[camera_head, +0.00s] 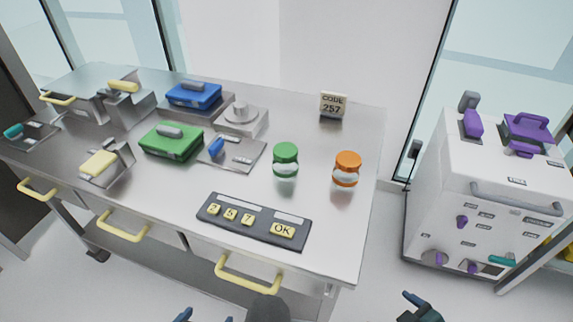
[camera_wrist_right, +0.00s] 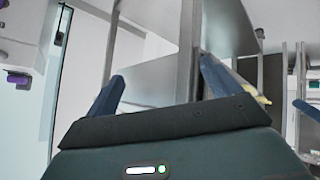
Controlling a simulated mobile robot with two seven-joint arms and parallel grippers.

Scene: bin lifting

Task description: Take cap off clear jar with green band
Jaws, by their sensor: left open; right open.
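The clear jar with the green band (camera_head: 285,175) stands upright on the metal table, right of its middle. A green cap (camera_head: 285,151) sits on top of it. My left gripper (camera_head: 206,317) shows only by its fingertips at the bottom edge of the head view. It is open and well apart from the jar, in front of the table. My right gripper (camera_head: 421,307) is at the bottom right of the head view, also away from the jar. In the right wrist view its two fingers (camera_wrist_right: 160,90) are spread with nothing between them.
An orange-capped jar (camera_head: 347,168) stands close to the right of the green one. A keypad (camera_head: 254,221) lies in front, and a code sign (camera_head: 333,106) stands behind. Green (camera_head: 171,141) and blue (camera_head: 194,96) cases are to the left. A white cabinet (camera_head: 490,200) stands right of the table.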

